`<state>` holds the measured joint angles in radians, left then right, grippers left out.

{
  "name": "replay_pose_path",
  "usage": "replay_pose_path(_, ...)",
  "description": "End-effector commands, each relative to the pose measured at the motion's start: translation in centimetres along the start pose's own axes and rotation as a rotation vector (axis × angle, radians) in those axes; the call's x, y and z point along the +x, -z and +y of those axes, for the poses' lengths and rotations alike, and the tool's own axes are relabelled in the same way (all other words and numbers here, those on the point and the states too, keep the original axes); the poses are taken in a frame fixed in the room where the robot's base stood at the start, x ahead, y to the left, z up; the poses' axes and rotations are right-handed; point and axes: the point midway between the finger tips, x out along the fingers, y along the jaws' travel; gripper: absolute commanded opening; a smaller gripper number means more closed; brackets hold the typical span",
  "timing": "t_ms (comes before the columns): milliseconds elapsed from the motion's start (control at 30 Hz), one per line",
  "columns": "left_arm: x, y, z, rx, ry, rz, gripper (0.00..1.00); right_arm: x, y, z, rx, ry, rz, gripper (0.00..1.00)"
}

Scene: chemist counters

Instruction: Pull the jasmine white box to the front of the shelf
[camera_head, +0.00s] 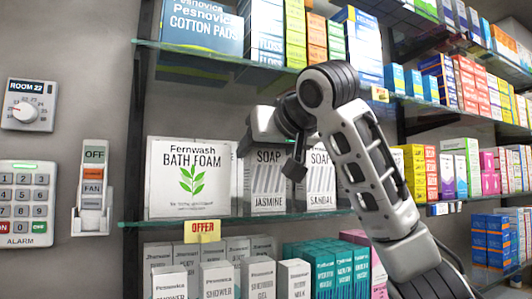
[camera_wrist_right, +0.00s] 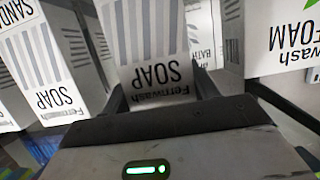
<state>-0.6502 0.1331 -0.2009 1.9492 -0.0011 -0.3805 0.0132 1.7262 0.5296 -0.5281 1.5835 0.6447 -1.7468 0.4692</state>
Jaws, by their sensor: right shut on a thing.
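The jasmine white box (camera_head: 268,202), marked SOAP and JASMINE with grey stripes, stands upright on a glass shelf (camera_head: 230,222) in the head view. My right gripper (camera_head: 271,158) reaches it from the front and has its fingers on either side of the box's upper part. In the right wrist view the box (camera_wrist_right: 145,60) appears upside down between the fingers, and the gripper is shut on it. The box's top edge is partly hidden by the gripper in the head view. My left gripper is not in view.
A large bath foam box (camera_head: 190,205) stands close on the left. A similar sandal soap box (camera_head: 320,195) stands on the right, partly behind my arm. An OFFER tag (camera_head: 202,230) hangs at the shelf's front edge. Shelves above and below are crowded with boxes.

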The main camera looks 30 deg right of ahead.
Motion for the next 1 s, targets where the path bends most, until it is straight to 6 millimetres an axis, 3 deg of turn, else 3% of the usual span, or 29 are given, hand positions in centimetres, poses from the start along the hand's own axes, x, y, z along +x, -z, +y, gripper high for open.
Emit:
replay_pose_path(400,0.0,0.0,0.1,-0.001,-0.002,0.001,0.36,-0.4,-0.1,-0.4,-0.002,0.006,0.001,0.36)
replay_pose_path(433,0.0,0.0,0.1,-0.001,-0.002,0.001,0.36,-0.4,-0.1,-0.4,-0.002,0.006,0.001,0.65)
replay_pose_path(500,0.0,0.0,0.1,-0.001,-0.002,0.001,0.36,-0.4,-0.1,-0.3,-0.002,0.006,0.001,0.85)
replay_pose_path(833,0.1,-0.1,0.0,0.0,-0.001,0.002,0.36,-0.6,-0.1,-0.3,-0.002,0.006,0.001,0.85)
replay_pose_path(1000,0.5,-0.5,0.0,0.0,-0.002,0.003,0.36,-2.5,-0.2,-0.3,-0.001,0.007,0.006,0.85)
